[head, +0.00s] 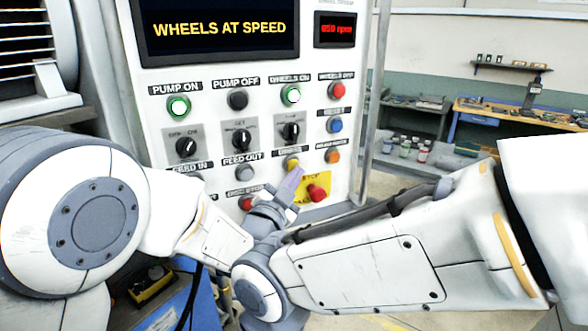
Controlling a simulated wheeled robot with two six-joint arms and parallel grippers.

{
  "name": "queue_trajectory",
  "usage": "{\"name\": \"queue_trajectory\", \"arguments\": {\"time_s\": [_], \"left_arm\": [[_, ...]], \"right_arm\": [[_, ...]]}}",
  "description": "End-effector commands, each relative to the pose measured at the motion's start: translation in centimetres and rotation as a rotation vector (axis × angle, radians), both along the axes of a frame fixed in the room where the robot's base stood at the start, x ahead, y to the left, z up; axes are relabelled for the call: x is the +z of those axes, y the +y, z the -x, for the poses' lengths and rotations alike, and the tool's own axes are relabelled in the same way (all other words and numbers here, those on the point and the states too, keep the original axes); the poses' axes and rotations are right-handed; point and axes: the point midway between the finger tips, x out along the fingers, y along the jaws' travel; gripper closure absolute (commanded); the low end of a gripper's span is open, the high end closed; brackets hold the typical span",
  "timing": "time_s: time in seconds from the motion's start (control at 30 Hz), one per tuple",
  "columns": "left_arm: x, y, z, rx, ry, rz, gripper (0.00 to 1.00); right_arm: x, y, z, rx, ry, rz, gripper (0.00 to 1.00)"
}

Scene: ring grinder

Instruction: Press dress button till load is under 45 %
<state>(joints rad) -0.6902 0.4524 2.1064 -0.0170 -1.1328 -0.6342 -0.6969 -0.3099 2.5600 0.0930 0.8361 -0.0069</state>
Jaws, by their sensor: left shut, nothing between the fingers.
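The control panel (215,105) stands ahead, upright. A yellow button (292,163) sits low in its middle; the small label above it is too blurred to read surely. My left gripper (291,181) is shut and empty, its tips just below the yellow button in the picture. I cannot tell whether they touch it. The main display (220,30) reads "WHEELS AT SPEED". A small red readout (336,29) shows an rpm figure, blurred. I see no load percentage. My right gripper is not in view.
A red stop button (317,192) on a yellow plate is close right of the left gripper, and another red button (246,202) is to its left. An orange button (332,156) and a blue button (335,125) are at right. A workbench (480,117) stands behind.

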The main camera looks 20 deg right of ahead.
Motion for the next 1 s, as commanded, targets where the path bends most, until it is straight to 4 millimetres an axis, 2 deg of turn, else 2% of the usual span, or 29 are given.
{"name": "queue_trajectory", "arguments": {"time_s": [1.0], "left_arm": [[0.03, 0.05, -0.87, -0.001, 0.0, 0.001, 1.0]], "right_arm": [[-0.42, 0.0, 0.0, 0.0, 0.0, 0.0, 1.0]]}}
